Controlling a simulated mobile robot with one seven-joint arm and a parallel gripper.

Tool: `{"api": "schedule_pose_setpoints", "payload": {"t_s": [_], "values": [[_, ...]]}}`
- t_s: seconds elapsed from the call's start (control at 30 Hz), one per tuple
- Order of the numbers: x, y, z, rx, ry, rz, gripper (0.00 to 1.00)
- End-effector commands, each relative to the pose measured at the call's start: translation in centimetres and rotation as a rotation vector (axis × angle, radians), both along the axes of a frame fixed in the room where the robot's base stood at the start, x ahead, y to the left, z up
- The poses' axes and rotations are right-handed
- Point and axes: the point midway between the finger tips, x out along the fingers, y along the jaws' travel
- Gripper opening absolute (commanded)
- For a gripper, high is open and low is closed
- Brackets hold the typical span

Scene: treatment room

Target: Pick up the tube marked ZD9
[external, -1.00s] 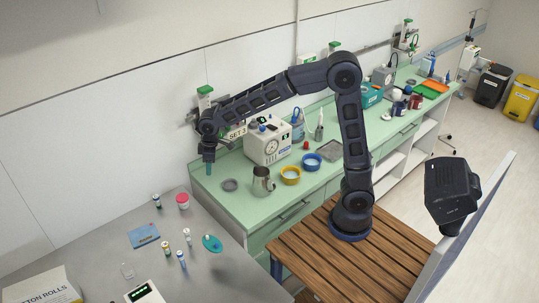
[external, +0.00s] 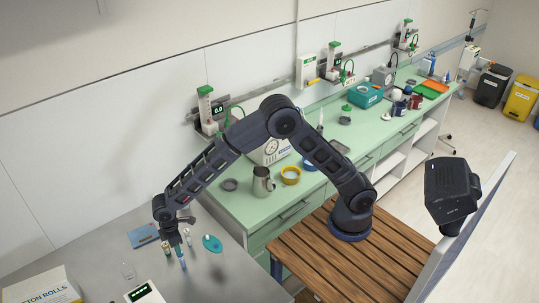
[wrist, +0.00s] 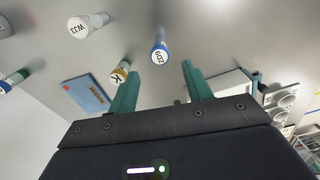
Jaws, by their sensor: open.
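A tube with a blue cap (wrist: 160,54) is in the wrist view, just beyond and between my fingertips. Its cap marking appears upside down and seems to read ZD9. It also shows in the external view (external: 182,263), standing on the grey metal table (external: 222,278). My gripper (wrist: 158,78) is open and empty, its teal fingers pointing at the table. In the external view my gripper (external: 175,245) is low over the tubes. A yellow-capped tube (wrist: 119,73) is close by the left finger, partly hidden by it. A white-capped tube marked WJ3 (wrist: 82,26) is further left.
A blue card (external: 143,236), a teal dish (external: 212,243), a box of cotton rolls (external: 42,287) and a device with a display (external: 144,292) are on the table. The table's right part is clear.

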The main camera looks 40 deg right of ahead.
Motion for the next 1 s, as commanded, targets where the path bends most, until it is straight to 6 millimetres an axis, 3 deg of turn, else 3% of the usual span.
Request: {"api": "schedule_pose_setpoints", "payload": {"t_s": [0.3, 0.57, 0.83, 1.0], "values": [[0.0, -0.1, -4.3, -0.002, 0.001, -0.001, 0.5], [-0.1, -0.3, -5.9, -0.002, 0.0, -0.001, 0.5], [-0.2, -0.6, -9.4, -0.003, 0.001, -0.002, 0.5], [-0.2, -0.6, -10.1, 0.0, -0.001, -0.002, 0.5]]}}
